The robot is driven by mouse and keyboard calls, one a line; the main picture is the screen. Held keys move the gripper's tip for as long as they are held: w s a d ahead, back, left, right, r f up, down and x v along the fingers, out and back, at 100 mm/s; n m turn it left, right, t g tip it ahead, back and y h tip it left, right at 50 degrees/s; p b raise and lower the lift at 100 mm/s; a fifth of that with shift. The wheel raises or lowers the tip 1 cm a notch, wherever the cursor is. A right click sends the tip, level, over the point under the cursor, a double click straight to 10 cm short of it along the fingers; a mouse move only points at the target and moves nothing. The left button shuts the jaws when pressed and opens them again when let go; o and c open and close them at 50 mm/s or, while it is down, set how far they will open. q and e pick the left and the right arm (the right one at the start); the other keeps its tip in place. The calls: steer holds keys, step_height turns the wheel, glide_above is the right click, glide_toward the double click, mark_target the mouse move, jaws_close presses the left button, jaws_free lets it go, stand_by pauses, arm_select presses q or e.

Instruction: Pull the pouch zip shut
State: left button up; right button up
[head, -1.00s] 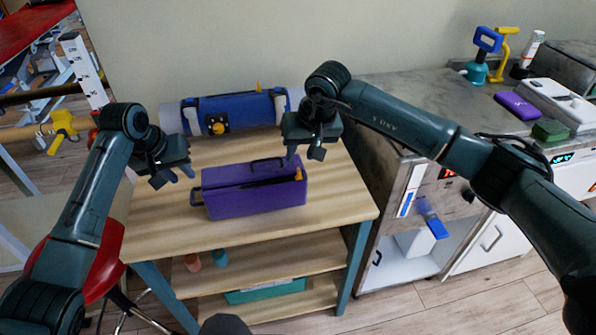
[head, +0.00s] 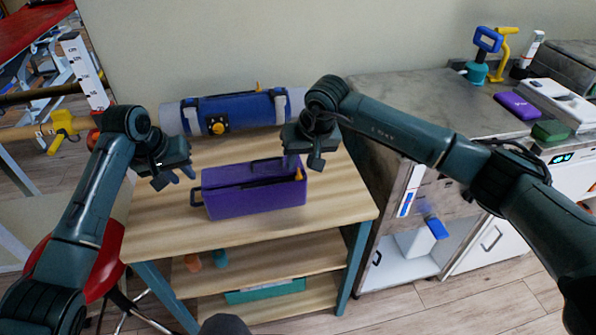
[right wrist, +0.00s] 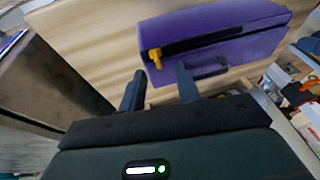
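The purple pouch (head: 255,199) lies on the wooden table, with a dark zip line along its top. Its orange-yellow zip pull (head: 298,175) is at the right end in the head view. In the right wrist view the pouch (right wrist: 225,22) is ahead of my fingers, with the zip pull (right wrist: 155,58) at its near end. My right gripper (head: 303,161) is open and empty, just above the zip pull and apart from it; its fingers (right wrist: 160,84) also show spread in the right wrist view. My left gripper (head: 174,178) is open and empty, left of the pouch.
A blue and grey roll (head: 245,111) with straps lies behind the pouch at the wall. Black loop handles stand out at the pouch's left end and back. The tabletop (head: 255,229) in front is clear. A grey counter (head: 410,97) stands to the right.

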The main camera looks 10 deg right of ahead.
steer(key=shift+f, duration=1.3)
jaws_close()
arm_select(q)
steer(key=shift+f, duration=3.75)
steer(key=shift+a, duration=0.1)
jaws_close()
